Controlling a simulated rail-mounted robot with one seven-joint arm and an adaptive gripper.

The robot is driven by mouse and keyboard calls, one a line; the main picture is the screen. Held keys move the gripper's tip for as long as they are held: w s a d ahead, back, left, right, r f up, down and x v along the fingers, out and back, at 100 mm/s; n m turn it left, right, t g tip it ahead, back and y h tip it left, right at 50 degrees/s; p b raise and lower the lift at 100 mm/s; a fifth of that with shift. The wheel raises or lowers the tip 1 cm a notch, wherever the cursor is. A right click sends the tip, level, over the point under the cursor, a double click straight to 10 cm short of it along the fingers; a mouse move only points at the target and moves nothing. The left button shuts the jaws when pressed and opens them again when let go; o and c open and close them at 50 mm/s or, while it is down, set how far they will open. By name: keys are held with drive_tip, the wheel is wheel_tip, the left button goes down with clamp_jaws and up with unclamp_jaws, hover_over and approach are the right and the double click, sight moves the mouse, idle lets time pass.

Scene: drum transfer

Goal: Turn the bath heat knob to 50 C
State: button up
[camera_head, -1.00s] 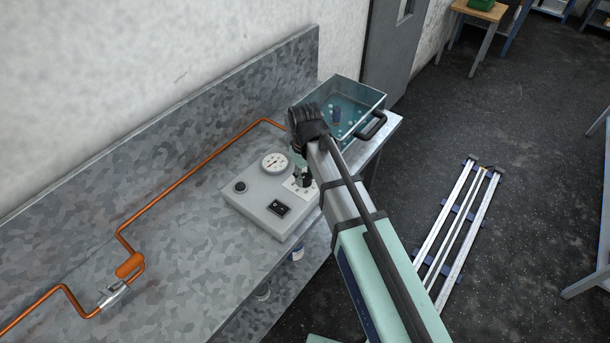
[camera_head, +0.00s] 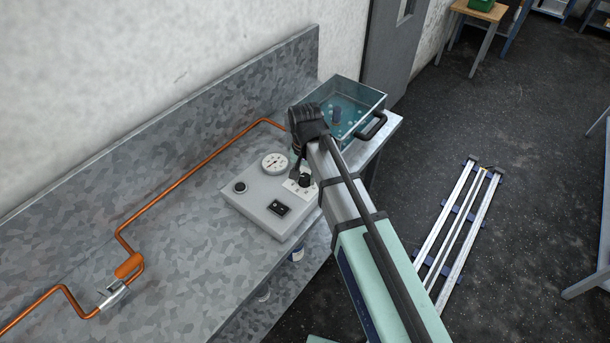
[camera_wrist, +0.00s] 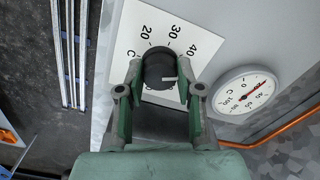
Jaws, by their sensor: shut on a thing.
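The black bath heat knob (camera_wrist: 158,66) sits on a white scale plate (camera_wrist: 128,42) marked 20, 30, 40 and C. My gripper (camera_wrist: 158,82) is closed around the knob, one finger on each side. A pale pointer mark on the knob points to the right in the wrist view, and the part of the scale past 40 is hidden by the finger. In the head view the knob (camera_head: 305,181) shows at the right of the grey control box (camera_head: 258,211), with my gripper (camera_head: 299,171) over it.
A round white gauge (camera_wrist: 244,94) with a red needle is beside the scale plate. A black switch (camera_head: 279,208) and a round black button (camera_head: 240,187) are on the box. A glass-walled water bath (camera_head: 349,100) stands behind, and a copper pipe (camera_head: 185,178) runs along the bench.

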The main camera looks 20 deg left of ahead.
sight(305, 177)
drive_tip(key=shift+s+f+m, duration=0.1)
drive_tip(key=shift+m, duration=2.1)
drive_tip(key=o, duration=1.2)
drive_tip(key=shift+c, duration=0.2)
wheel_tip(305, 177, up, 12)
